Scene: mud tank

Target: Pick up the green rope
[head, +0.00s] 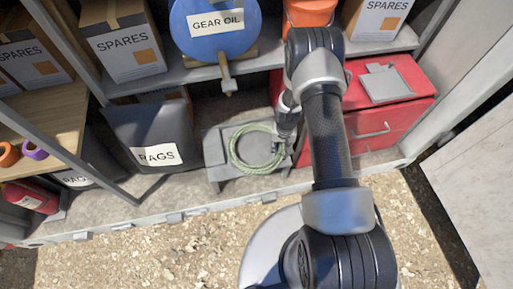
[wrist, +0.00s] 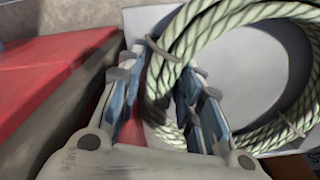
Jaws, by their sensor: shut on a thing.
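The green rope (head: 238,158) is a pale green coil, tied in places, lying on a grey step-like stand (head: 213,150) on the lower shelf. In the wrist view the coil (wrist: 185,48) fills the upper right, over the stand's light grey top (wrist: 285,65). My gripper (head: 278,146) is at the coil's right side in the head view. In the wrist view my gripper (wrist: 165,85) has its two fingers around the coil's near strands and is shut on them. The fingertips are partly hidden by the rope.
A red toolbox (head: 385,125) stands close on the right; its red side (wrist: 55,75) fills the wrist view's left. A dark rags bin (head: 150,125) stands left of the stand. A blue gear oil drum (head: 215,30) with a tap (head: 228,78) overhangs from the shelf above.

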